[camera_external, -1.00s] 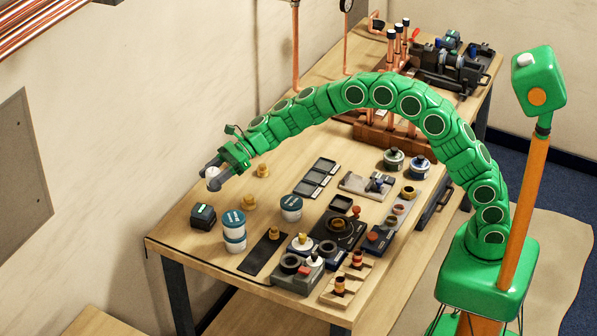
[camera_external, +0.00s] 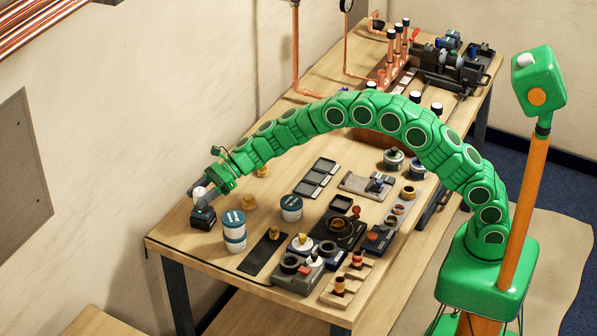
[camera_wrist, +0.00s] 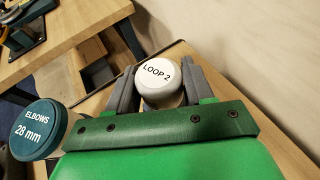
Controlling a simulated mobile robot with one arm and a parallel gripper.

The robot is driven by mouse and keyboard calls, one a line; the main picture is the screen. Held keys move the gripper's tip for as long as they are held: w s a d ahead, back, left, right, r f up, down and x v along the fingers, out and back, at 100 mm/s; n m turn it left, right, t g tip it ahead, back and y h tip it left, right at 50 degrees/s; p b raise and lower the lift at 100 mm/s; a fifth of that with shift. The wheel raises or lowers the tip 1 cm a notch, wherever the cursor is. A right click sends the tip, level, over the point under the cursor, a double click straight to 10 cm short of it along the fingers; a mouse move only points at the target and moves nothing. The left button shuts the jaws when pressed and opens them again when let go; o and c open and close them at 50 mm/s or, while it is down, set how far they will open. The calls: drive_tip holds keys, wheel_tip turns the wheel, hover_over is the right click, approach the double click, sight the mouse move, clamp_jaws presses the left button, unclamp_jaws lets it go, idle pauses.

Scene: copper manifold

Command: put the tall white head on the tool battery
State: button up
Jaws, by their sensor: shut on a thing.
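My gripper (camera_external: 204,196) is shut on a white head, held at the far left end of the table. In the wrist view the white head (camera_wrist: 159,76) shows a round top marked "LOOP 2", with a grey finger on each side of it. The tool battery (camera_external: 203,218) is a dark block on the table at the left edge, directly below my gripper in the external view. The head is over the battery or just touching it; I cannot tell which. The battery is hidden in the wrist view.
White tubs with blue lids (camera_external: 234,230) stand right of the battery; one lid in the wrist view reads "ELBOWS 28 mm" (camera_wrist: 40,128). A brass fitting (camera_external: 248,202) stands close by. The wall is close behind the table's left end.

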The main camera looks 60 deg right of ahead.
drive_tip(key=shift+f, duration=0.3)
drive_tip(key=shift+f, duration=0.1)
drive_tip(key=o, duration=1.1)
drive_tip(key=shift+s+d+r, duration=0.1)
drive_tip(key=shift+d+r, duration=0.15)
drive_tip(key=v, duration=1.1)
drive_tip(key=shift+s+d, duration=0.2)
